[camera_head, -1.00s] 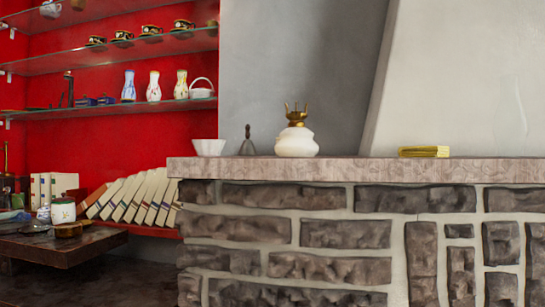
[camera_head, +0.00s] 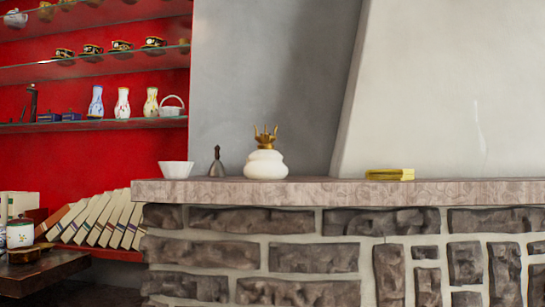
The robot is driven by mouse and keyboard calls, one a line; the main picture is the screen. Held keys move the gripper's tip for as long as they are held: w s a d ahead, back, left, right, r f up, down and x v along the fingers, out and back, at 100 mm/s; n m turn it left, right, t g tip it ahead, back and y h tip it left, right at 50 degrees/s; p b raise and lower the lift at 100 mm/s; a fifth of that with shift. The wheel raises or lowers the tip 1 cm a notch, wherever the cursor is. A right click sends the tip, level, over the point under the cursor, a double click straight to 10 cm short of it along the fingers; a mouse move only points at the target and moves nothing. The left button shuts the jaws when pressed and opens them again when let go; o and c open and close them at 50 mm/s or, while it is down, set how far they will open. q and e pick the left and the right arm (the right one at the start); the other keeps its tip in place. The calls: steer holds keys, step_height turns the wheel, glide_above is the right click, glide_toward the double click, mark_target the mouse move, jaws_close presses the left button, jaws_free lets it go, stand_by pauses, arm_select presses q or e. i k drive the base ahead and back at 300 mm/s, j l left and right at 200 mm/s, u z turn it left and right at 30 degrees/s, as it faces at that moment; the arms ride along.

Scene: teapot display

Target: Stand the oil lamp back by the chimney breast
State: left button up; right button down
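The oil lamp (camera_head: 266,163) has a white rounded body and a brass top. It stands upright on the stone mantel ledge (camera_head: 340,192), left of the middle of the view. The sloping pale chimney breast (camera_head: 440,95) rises behind the ledge, to the right of the lamp, with a grey wall (camera_head: 265,75) directly behind the lamp. Neither of my grippers is in view.
A white bowl (camera_head: 176,170) and a small dark bell (camera_head: 217,163) stand left of the lamp. A yellow stack (camera_head: 390,174) lies to its right. Red shelving (camera_head: 90,155) with vases and books fills the left. The ledge's right part is clear.

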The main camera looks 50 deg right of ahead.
mark_target(266, 162)
steer(key=i+j+z, duration=0.15)
steer(key=z, duration=0.25)
steer(key=j+z, duration=0.25)
steer(key=z, duration=0.15)
steer(key=i+j+z, duration=0.1)
steer(key=j+z, duration=0.7)
steer(key=j, duration=0.65)
steer(key=i, duration=0.05)
